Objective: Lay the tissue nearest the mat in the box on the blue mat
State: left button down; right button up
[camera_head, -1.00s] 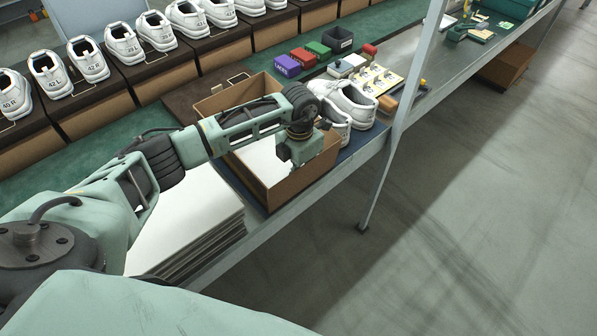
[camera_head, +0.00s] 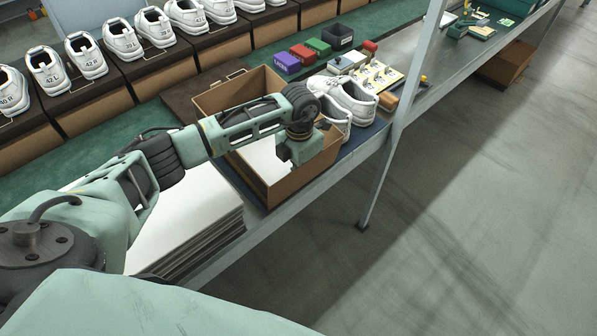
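An open brown cardboard box (camera_head: 296,182) stands on the bench. A white sheet of tissue (camera_head: 262,158) shows inside it, partly covered by my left arm. The blue mat (camera_head: 362,138) lies under and around the box, and a pair of white shoes (camera_head: 350,98) stands on it just right of the box. A stack of flat white sheets (camera_head: 195,212) lies left of the box, partly behind my arm. My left gripper (camera_head: 300,150) points down into the right part of the box. Its fingertips are hidden, so its grip does not show. My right gripper is out of view.
A row of white shoes on dark boxes (camera_head: 160,75) runs along the back. Small coloured boxes (camera_head: 287,62) and a tray of small parts (camera_head: 378,75) stand beyond the shoes. A grey post (camera_head: 405,100) rises at the bench's front edge.

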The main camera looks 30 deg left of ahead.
pick_arm(q)
jog(key=shift+s+d+f, duration=0.1)
jog(key=shift+s+f, duration=0.05)
jog(key=shift+f, duration=0.1)
jog(key=c, duration=1.9)
grip_release()
jog(key=shift+o, duration=0.2)
